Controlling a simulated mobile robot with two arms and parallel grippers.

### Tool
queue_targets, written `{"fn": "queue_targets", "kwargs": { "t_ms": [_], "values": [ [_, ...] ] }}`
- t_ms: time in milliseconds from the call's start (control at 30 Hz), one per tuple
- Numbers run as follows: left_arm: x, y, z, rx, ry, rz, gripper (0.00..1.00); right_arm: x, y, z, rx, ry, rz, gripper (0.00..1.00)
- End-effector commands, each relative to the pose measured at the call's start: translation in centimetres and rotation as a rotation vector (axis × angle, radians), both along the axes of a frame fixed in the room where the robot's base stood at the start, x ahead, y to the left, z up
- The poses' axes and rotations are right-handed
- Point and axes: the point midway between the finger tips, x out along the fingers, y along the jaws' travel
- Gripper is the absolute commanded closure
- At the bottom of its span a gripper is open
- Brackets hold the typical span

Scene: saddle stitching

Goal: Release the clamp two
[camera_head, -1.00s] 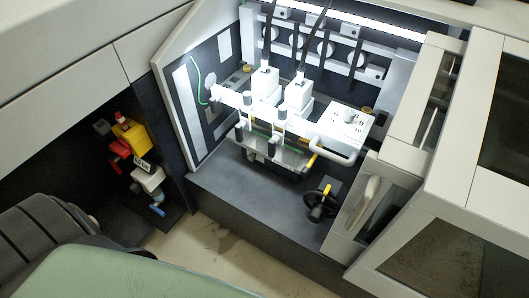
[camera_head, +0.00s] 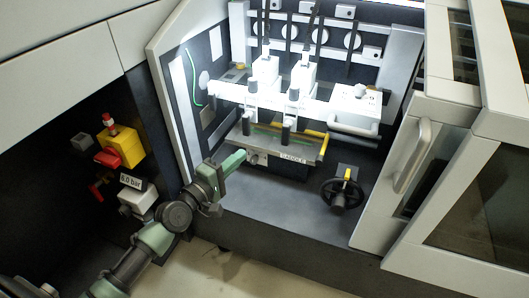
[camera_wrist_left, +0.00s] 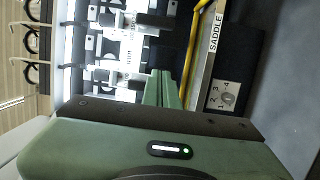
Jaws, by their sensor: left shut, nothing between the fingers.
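My left gripper (camera_head: 241,156) reaches in from the lower left, at the left front corner of the saddle unit (camera_head: 290,159) labelled "SADDLE". Its two green fingers (camera_wrist_left: 162,88) are closed together and hold nothing in the left wrist view. Two white stitching heads (camera_head: 266,70) stand above the saddle. I cannot read which part is clamp two. A yellow bar (camera_head: 312,134) runs along the saddle and shows in the wrist view (camera_wrist_left: 191,50). My right gripper is not in view.
A black handwheel (camera_head: 341,194) with a yellow grip stands at the front right of the bay. The machine's door with a white handle (camera_head: 412,156) is at the right. A yellow and red air unit (camera_head: 122,144) is at the left. The grey shelf before the saddle is clear.

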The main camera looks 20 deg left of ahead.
Motion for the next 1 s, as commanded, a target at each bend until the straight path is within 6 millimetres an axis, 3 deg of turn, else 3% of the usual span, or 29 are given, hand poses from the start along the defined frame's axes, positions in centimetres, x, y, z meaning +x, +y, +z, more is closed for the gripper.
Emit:
{"fn": "queue_targets", "kwargs": {
  "t_ms": [333, 467, 733, 900, 1000],
  "values": [
    [0.1, 0.0, 0.3, -0.006, -0.003, -0.001, 1.00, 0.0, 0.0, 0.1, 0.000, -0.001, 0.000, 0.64],
    [1.0, -0.2, 0.3, -0.007, -0.005, 0.001, 1.00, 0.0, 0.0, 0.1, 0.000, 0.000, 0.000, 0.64],
    [5.8, -1.7, 0.3, -0.007, -0.005, 0.001, 1.00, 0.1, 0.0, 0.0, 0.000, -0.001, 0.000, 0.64],
    [9.0, -2.6, 0.2, -0.006, -0.006, 0.000, 1.00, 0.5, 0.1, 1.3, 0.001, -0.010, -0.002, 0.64],
    [9.7, -3.6, 0.4, -0.009, -0.001, -0.003, 1.00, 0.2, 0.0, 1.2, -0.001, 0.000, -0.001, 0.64]
  ]
}}
